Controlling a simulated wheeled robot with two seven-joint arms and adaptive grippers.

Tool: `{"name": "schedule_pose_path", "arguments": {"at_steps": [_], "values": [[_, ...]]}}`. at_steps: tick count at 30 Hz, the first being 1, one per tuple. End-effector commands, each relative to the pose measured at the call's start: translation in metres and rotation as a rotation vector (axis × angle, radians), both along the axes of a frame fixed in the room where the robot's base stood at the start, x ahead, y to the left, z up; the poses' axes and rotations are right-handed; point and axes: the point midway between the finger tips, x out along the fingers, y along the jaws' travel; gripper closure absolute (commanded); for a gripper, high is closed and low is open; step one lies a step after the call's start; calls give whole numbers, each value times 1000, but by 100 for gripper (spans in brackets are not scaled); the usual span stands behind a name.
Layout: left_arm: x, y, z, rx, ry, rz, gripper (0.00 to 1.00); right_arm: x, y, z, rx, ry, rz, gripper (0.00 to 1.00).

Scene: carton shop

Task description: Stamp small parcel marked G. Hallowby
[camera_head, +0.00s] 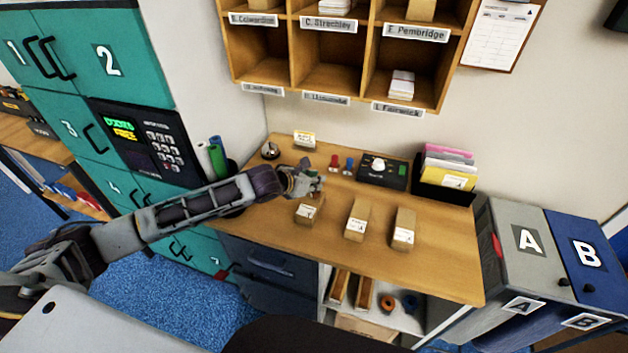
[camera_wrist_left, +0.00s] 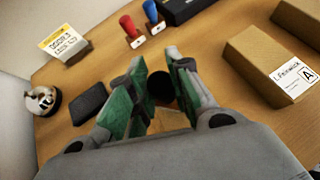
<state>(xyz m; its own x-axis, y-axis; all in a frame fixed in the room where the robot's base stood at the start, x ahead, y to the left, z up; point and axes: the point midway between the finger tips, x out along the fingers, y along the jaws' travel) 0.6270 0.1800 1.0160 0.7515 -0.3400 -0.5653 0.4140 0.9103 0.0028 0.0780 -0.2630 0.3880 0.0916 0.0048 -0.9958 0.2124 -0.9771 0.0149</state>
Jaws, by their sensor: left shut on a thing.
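My left gripper (camera_head: 306,182) is over the desk, just above and behind the leftmost of three small brown parcels (camera_head: 307,213). In the left wrist view its green-padded fingers (camera_wrist_left: 160,88) are shut on a dark, round-topped thing (camera_wrist_left: 160,84), seemingly a stamp handle. A bit of brown surface shows below the fingers; I cannot tell whether the held thing touches it. The middle parcel (camera_head: 357,220) reads "I. No label reading G. Hallowby is legible. My right gripper is out of view.
A red stamp (camera_wrist_left: 128,27) and a blue stamp (camera_wrist_left: 151,12) stand behind. A black pad (camera_wrist_left: 90,102), a bell (camera_wrist_left: 43,98) and a yellow-white sign (camera_wrist_left: 64,44) are at the left. A black device (camera_head: 382,172) and file box (camera_head: 446,180) line the back; the desk's front right is clear.

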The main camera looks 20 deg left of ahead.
Motion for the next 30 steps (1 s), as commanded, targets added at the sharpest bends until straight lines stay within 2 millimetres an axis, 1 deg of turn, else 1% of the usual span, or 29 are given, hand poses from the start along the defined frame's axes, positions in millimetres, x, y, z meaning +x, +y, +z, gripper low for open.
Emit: {"name": "schedule_pose_path", "arguments": {"at_steps": [9,30], "values": [[0,0,-2,0,-1,0,95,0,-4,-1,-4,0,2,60],[0,0,-8,0,0,0,95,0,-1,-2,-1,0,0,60]]}}
